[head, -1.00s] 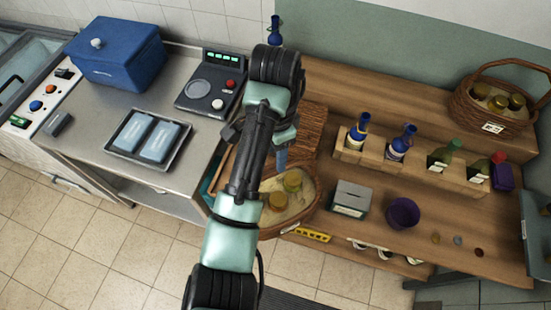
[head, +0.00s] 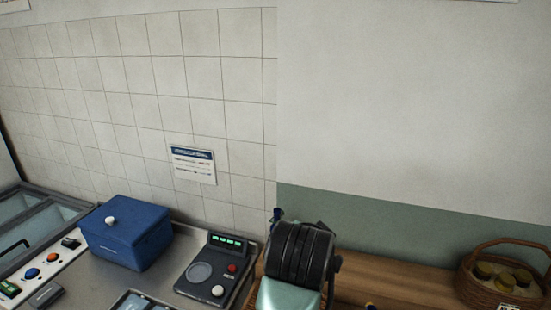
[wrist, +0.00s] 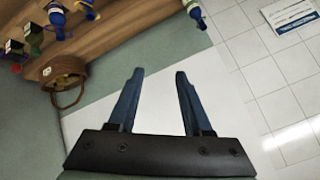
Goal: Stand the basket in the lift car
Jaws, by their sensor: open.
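A wicker basket (head: 474,291) with an arched handle and several lidded jars stands on the wooden shelf at the lower right of the head view, its bottom cut off by the frame. The wrist view, which is turned over, also shows the basket (wrist: 66,66) at the upper left, apart from my fingers. My gripper (wrist: 158,75) is open with nothing between its fingers, and the wall lies behind them. In the head view my arm hides the gripper. I cannot make out a lift car in these frames.
A blue lidded box (head: 126,245) and a dark device with green lights (head: 210,270) stand on the metal counter. A button panel (head: 40,265) is at the left. Blue-necked bottles (wrist: 57,17) stand on the shelf. The wall before my fingers is clear.

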